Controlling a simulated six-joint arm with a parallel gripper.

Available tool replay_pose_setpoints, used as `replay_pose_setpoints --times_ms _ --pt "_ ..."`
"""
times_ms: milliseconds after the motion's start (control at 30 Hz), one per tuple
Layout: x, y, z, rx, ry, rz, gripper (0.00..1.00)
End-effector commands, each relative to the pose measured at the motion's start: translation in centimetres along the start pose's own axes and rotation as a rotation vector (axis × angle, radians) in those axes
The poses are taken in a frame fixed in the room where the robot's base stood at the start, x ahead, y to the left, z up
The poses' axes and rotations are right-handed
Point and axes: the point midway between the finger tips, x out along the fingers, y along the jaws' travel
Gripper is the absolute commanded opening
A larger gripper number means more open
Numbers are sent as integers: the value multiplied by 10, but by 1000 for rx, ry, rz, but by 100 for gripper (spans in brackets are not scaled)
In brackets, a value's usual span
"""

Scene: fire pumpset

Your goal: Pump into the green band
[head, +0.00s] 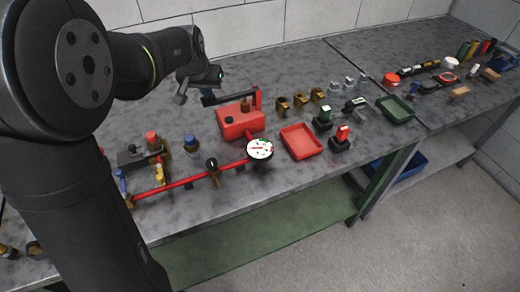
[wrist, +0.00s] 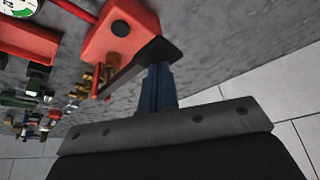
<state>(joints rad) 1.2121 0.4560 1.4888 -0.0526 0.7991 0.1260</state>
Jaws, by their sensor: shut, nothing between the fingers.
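The red pump box (head: 240,123) stands on the grey bench, with a black lever (head: 226,97) across its top joined to a red upright at the right. In the wrist view the pump (wrist: 115,32) is at upper left and its dark lever (wrist: 138,66) slants towards my fingers. My gripper (head: 207,83) is just above the lever's left end. In the wrist view my gripper (wrist: 157,82) is shut and empty, its tips overlapping the lever; I cannot tell if they touch. The round white gauge (head: 260,149) stands before the pump; its needle reading is too small to tell.
A red pipe (head: 190,183) with valves runs left from the gauge. A red tray (head: 301,141) and a dark green tray (head: 395,109) lie to the right. Several brass fittings (head: 300,101) stand behind. The bench behind the pump is clear.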

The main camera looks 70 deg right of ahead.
Motion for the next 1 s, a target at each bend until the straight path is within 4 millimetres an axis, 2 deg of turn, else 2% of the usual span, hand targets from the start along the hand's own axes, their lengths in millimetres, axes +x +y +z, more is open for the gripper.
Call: replay_pose_setpoints --times_ms 1000 --pt "54 0 24 0 -4 0 0"
